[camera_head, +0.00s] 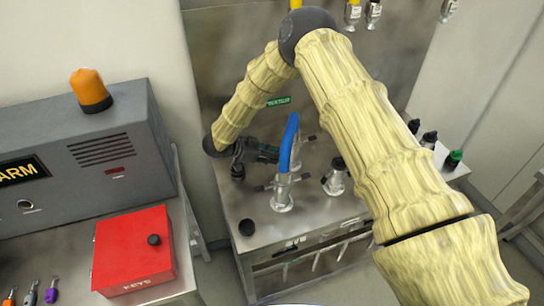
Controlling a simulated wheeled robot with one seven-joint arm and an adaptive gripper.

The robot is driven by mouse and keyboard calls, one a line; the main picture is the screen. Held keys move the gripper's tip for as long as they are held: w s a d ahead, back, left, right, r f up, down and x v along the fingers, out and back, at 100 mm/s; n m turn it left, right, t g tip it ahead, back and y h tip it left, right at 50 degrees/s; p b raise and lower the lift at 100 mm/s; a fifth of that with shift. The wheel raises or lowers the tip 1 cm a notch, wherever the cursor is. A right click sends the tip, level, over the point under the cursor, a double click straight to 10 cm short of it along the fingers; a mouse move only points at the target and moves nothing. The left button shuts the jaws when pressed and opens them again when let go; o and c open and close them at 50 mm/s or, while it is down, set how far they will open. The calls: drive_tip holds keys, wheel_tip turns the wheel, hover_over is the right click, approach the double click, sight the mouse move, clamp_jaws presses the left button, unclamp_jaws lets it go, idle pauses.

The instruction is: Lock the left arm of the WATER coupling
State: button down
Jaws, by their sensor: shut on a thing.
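My gripper (264,152), dark and small in the head view, is at the back left of the steel bench, just left of the blue hose. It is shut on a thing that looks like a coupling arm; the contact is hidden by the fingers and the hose. The blue hose (288,140) rises from a silver coupling (282,198) at the front, which has short dark arms at its sides. Another metal fitting (305,140) shows in part behind the hose. I cannot read which coupling is marked WATER.
A capped coupling (336,178) stands to the right on the steel bench (285,228). A black round knob (247,228) is at the front left. A green label (278,101) is on the back panel. A red box (133,250) and grey alarm unit (90,150) stand left.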

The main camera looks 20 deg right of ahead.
drive_tip(key=shift+f, duration=0.1)
idle(0.3)
drive_tip(key=c, duration=1.4)
unclamp_jaws()
drive_tip(key=shift+o, duration=0.2)
drive_tip(key=v, duration=1.2)
drive_tip(key=shift+f, duration=0.1)
